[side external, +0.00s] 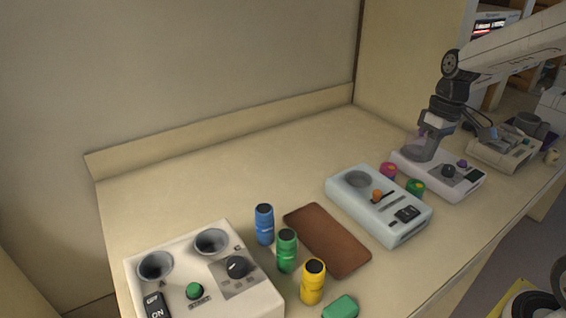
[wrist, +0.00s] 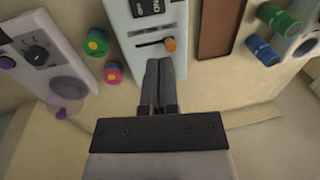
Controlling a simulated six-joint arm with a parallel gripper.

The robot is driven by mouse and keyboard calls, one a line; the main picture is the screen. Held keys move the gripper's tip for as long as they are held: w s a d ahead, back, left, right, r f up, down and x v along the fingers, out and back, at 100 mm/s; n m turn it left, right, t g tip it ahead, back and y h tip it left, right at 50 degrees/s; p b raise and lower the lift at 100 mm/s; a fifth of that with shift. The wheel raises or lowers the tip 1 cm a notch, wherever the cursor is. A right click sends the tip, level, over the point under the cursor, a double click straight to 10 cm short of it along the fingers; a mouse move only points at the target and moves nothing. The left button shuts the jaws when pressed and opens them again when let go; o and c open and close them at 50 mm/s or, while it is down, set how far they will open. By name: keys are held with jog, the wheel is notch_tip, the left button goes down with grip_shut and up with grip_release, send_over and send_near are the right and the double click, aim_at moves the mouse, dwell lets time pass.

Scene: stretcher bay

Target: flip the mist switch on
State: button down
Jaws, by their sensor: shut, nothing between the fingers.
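The light blue device (side external: 372,208) stands on the bench right of the brown mat. It has a black rocker switch (side external: 407,214), an orange slider knob (side external: 377,195) and a round dark recess. In the wrist view its rocker (wrist: 148,7) is cut by the top edge, with ON lettering upside down, and the orange knob (wrist: 170,44) shows below. No mist label is readable. My gripper (wrist: 163,65) is shut and empty, its tips in front of the device's recess end, just short of the orange knob. In the side view my gripper (side external: 420,147) appears over the bench behind the device.
A white box (side external: 210,275) with cups, a green button and another ON rocker stands front left. Blue (side external: 264,224), green (side external: 287,250) and yellow (side external: 313,281) bottles stand beside the brown mat (side external: 327,240). A white knob device (side external: 462,182) is at right.

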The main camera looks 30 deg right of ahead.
aim_at(404, 213)
jog(key=shift+f, duration=0.1)
dwell(0.4)
jog(key=f, duration=0.4)
jog(key=a+f, duration=0.1)
jog(key=f, duration=0.4)
jog(key=a+f, duration=0.1)
jog(key=f, duration=0.3)
jog(key=shift+a+f, duration=0.1)
jog(key=shift+f, duration=0.2)
jog(key=shift+a+f, duration=0.1)
jog(key=shift+f, duration=0.15)
dwell(0.3)
jog(key=shift+d+r, duration=0.35)
jog(key=shift+d, duration=0.4)
jog(key=shift+r, duration=0.15)
